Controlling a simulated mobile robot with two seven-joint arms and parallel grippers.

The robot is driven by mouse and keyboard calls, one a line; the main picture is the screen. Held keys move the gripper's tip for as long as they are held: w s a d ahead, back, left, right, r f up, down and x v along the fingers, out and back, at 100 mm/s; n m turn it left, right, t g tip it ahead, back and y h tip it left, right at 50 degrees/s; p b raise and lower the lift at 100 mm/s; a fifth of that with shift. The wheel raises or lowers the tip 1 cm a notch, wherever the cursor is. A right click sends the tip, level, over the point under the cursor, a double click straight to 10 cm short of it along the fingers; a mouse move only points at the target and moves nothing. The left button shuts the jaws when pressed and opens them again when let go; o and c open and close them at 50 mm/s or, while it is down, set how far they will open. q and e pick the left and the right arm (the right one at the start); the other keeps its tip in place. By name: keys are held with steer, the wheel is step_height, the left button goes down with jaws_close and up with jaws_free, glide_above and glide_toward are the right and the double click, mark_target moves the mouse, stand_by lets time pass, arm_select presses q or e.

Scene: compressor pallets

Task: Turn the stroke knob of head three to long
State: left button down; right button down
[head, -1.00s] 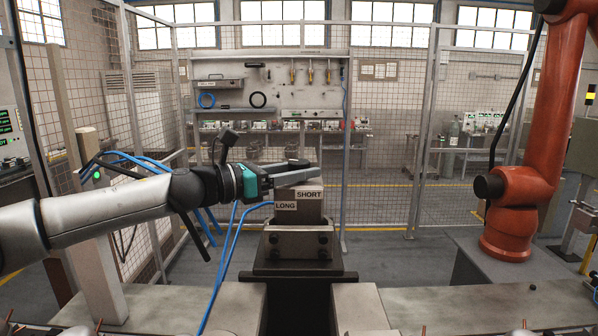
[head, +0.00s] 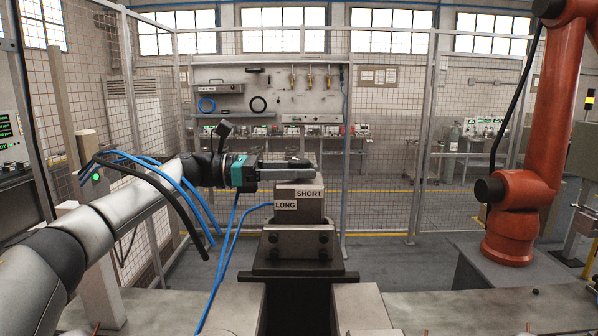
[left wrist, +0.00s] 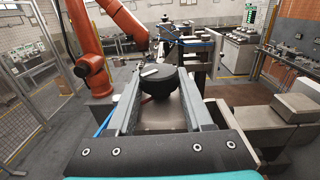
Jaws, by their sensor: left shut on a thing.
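The head (head: 312,207) is a grey block on a dark stand in the middle of the head view. Its front carries a LONG label (head: 286,205) at lower left and a SHORT label (head: 308,194) at upper right. My left gripper (head: 302,166) reaches in level from the left over the block's top. In the left wrist view, the round black stroke knob (left wrist: 170,84) sits between the two fingers, and the gripper is shut on it. A white mark (left wrist: 150,72) shows on the knob's top, towards the left. In the head view the fingers largely hide the knob. My right gripper is out of view.
An orange robot arm (head: 510,205) stands on a pedestal at the right. Blue hoses (head: 228,250) hang left of the block. A mesh fence (head: 385,150) and a tool board (head: 268,90) stand behind. Pale bench tops (head: 480,308) lie in front.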

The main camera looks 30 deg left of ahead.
arm_select(q)
steer(key=shift+r+m+g, duration=0.1)
steer(key=shift+m+g, duration=0.2)
steer(key=shift+g, duration=0.1)
steer(key=shift+c, duration=1.5)
jaws_free()
steer(key=shift+s+a, duration=0.1)
steer(key=shift+a, duration=0.15)
steer(key=b+v, duration=0.3)
steer(key=v, duration=1.1)
steer(key=shift+a+f, duration=0.3)
steer(key=shift+a, duration=0.05)
steer(key=shift+s, duration=0.1)
